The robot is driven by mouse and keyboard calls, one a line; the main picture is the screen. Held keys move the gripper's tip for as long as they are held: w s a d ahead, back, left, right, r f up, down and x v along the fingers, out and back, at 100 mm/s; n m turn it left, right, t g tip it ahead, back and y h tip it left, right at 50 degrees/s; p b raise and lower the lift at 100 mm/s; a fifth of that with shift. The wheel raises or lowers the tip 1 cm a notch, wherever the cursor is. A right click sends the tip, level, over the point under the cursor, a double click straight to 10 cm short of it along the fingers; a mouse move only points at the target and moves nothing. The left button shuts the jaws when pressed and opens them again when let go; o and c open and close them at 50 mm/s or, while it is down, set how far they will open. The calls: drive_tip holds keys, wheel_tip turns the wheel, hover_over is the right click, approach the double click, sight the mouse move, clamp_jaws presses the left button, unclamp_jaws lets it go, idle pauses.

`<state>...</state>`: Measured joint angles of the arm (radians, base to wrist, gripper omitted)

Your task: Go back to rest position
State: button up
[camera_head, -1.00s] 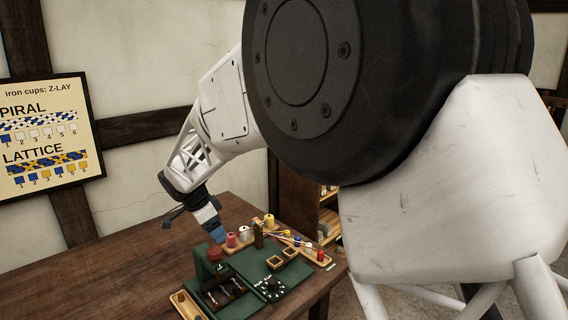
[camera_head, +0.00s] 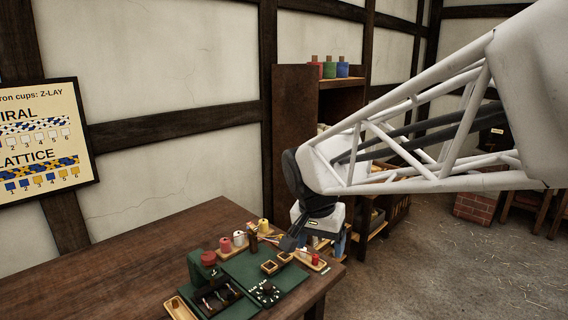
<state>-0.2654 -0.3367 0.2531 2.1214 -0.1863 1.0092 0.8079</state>
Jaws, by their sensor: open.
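My arm's white lattice link reaches in from the right and ends in a dark joint and a white wrist.
A red-topped green device (camera_head: 207,263) stands on the board's left, near a dial (camera_head: 267,289) and small square wooden frames (camera_head: 269,267). A shelf (camera_head: 294,122) with coloured spools stands behind my arm. A poster (camera_head: 40,140) hangs at left. The table's left half is clear.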

drive_tip(key=s+d+f+n, duration=0.1)
drive_tip(key=s+d, duration=0.2)
drive_tip(key=s, duration=0.3)
drive_tip(key=s+d+f+n, duration=0.1)
drive_tip(key=s+d+n, duration=0.1)
drive_tip(key=s+d, duration=0.2)
drive_tip(key=s+d+f+n+t+y, duration=0.1)
drive_tip(key=s+d, duration=0.3)
drive_tip(key=s, duration=0.6)
drive_tip(key=shift+f+n, duration=0.15)
drive_tip(key=shift+n, duration=0.35)
idle(0.8)
